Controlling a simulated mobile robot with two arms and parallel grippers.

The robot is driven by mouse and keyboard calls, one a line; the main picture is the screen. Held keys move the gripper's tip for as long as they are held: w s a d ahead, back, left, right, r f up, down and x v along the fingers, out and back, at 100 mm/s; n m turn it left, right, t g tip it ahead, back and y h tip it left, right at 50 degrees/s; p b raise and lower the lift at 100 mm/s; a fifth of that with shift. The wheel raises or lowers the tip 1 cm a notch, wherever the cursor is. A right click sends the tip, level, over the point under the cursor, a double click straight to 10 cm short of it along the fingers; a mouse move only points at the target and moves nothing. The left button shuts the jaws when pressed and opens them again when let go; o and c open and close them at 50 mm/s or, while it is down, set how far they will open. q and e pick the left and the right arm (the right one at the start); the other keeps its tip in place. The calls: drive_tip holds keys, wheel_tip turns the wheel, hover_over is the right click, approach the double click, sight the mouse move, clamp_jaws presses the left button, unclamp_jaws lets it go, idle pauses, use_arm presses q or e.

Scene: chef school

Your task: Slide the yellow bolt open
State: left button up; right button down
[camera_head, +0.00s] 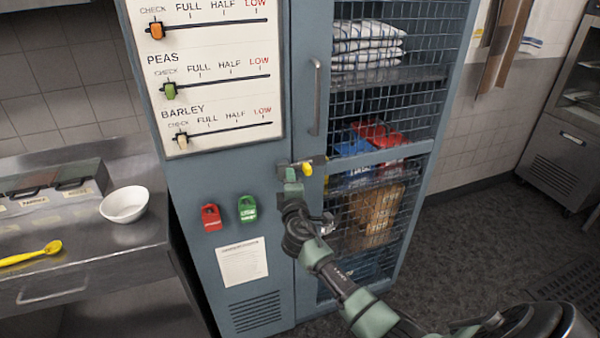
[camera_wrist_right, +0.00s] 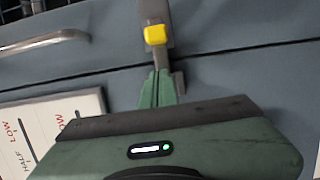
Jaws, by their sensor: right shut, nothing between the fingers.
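The yellow bolt knob (camera_head: 307,169) sits on a grey bolt at the seam of the blue cabinet's mesh door. In the right wrist view the knob (camera_wrist_right: 155,35) stands on its metal bar, beyond my fingertips. My right gripper (camera_head: 290,174) is at the left side of the knob in the head view, shut and empty. Its green fingers (camera_wrist_right: 158,76) lie together in line with the bar, with a small gap to the knob. I cannot tell whether they touch the bar. The arm hides a little of the cabinet below the bolt. My left gripper is out of view.
A vertical door handle (camera_head: 317,97) is above the bolt. A steel counter with a white bowl (camera_head: 124,204) is at left. Floor at right is clear.

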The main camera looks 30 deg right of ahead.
sight(299, 165)
drive_tip(key=shift+s+d+r, duration=0.1)
drive_tip(key=shift+s+d, duration=0.2)
drive_tip(key=shift+d, duration=0.45)
drive_tip(key=shift+s+d+p, duration=0.3)
drive_tip(key=shift+d+p, duration=0.05)
drive_tip(key=shift+d, duration=0.3)
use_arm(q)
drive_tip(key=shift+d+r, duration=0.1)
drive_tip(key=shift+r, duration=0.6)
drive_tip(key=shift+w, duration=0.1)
use_arm(e)
drive_tip(key=shift+w, duration=0.1)
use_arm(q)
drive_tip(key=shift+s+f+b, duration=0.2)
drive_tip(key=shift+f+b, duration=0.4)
use_arm(e)
drive_tip(key=s+d, duration=0.1)
drive_tip(key=d, duration=0.6)
drive_tip(key=shift+s, duration=0.35)
drive_tip(key=shift+a, duration=0.1)
